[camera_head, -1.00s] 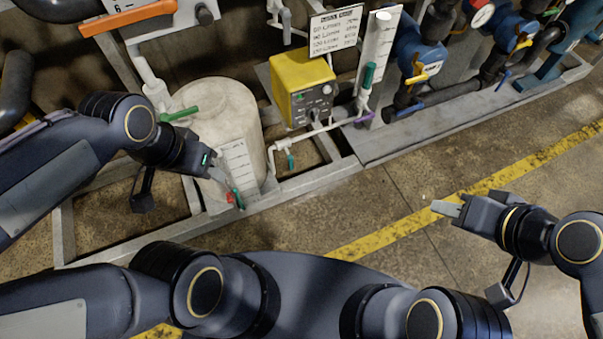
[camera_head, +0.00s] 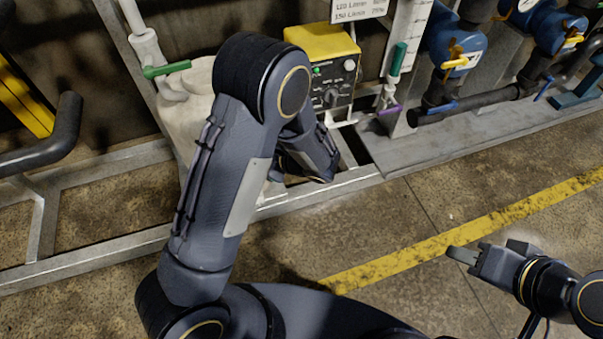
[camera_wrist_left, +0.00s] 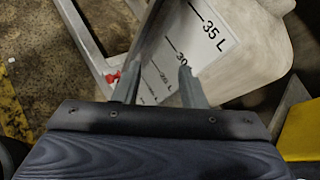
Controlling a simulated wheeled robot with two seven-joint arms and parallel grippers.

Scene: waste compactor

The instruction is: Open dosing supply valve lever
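Several coloured levers are in the head view, and I cannot tell by label which is the dosing supply valve lever. A green lever (camera_head: 167,70) sits on a white pipe at upper left. A teal handle (camera_head: 398,58) stands upright above a purple lever (camera_head: 389,109), right of the yellow dosing unit (camera_head: 318,42). My left gripper (camera_wrist_left: 157,86) is open and empty in the left wrist view, fingers apart before the white tank's scale label (camera_wrist_left: 200,45). A small red part (camera_wrist_left: 113,78) shows beside its left finger. My right gripper (camera_head: 462,255) is over the floor, away from the equipment.
The white tank (camera_head: 190,125) is partly hidden behind my left arm. A grey metal frame (camera_head: 90,165) runs along the floor. Blue valves with yellow levers (camera_head: 460,62) stand at upper right. The floor around the yellow line (camera_head: 420,250) is clear.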

